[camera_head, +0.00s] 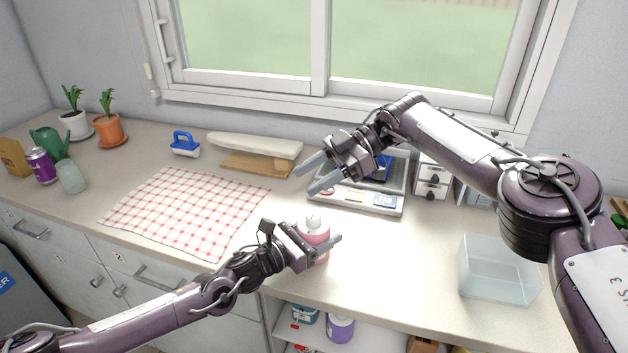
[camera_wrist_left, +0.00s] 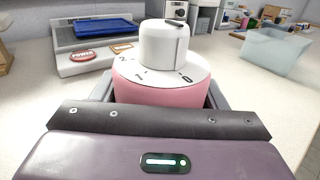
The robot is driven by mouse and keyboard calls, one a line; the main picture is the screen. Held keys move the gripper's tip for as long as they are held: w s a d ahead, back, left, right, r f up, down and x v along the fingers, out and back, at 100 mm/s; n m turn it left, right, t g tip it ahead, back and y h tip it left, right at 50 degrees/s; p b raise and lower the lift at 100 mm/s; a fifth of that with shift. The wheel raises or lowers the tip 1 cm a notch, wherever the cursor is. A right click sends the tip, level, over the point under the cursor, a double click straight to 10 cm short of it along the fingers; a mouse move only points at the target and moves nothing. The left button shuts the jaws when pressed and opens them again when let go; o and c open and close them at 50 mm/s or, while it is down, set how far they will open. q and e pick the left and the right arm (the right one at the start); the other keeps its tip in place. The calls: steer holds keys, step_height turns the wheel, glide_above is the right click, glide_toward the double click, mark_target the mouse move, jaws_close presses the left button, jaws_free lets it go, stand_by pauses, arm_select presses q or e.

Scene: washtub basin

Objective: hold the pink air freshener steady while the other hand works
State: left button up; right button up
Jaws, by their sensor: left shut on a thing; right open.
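The pink air freshener (camera_head: 318,232) stands upright on the counter near its front edge, with a white top. My left gripper (camera_head: 324,247) is shut on its body from the left. In the left wrist view the air freshener (camera_wrist_left: 160,82) sits between the jaws, its white cap and dial facing up; its lower part is hidden by the gripper. My right gripper (camera_head: 310,176) is open and empty, above the counter behind and a little left of the air freshener, in front of the grey tray.
A clear bin (camera_head: 498,270) stands at the right. A checkered cloth (camera_head: 185,212) lies at the left. A blue-handled brush (camera_head: 185,146) and a white board (camera_head: 255,147) are at the back. Counter between air freshener and bin is clear.

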arm_select(q)
steer(key=shift+a+f, duration=0.1)
steer(key=shift+f, duration=0.05)
steer(key=o, duration=1.2)
steer(key=shift+w, duration=0.1)
